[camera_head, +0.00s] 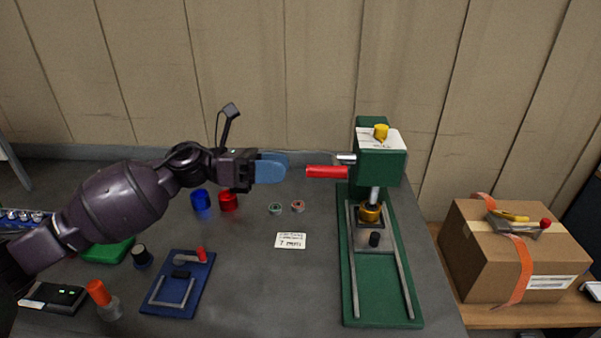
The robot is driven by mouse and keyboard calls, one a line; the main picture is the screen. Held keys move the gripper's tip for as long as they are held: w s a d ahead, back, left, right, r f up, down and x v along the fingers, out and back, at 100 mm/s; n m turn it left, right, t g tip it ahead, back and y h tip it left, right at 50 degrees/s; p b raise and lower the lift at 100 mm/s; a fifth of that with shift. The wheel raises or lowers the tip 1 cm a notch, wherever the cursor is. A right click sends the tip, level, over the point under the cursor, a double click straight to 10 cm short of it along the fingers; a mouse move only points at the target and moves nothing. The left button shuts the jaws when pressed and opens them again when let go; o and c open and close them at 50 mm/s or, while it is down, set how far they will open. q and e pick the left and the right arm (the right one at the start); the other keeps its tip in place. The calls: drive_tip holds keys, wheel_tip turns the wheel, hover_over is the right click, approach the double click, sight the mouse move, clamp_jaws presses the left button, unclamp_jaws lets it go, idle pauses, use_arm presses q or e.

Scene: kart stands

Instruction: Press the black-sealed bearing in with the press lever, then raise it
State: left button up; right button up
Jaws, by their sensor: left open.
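The green arbor press (381,165) stands on the right part of the grey table. Its lever has a red handle (327,172) that points left, about level, from a metal hub at the head. The press ram reaches down to a yellow round piece (370,212) on the press bed. I cannot make out a black-sealed bearing; the spot under the ram is too small to tell. My left gripper (272,167) has blue fingers and is open, just left of the red handle's end, with a small gap between. My right gripper is not in view.
Two small rings, one greenish (275,208) and one reddish (297,206), lie near a white label card (290,241). Blue (200,200) and red (228,201) cups stand below my left wrist. A blue fixture (178,284) sits front left. A cardboard box (515,253) stands at right.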

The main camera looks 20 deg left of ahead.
use_arm(q)
drive_tip(key=shift+b+v, duration=0.3)
drive_tip(key=shift+v, duration=1.4)
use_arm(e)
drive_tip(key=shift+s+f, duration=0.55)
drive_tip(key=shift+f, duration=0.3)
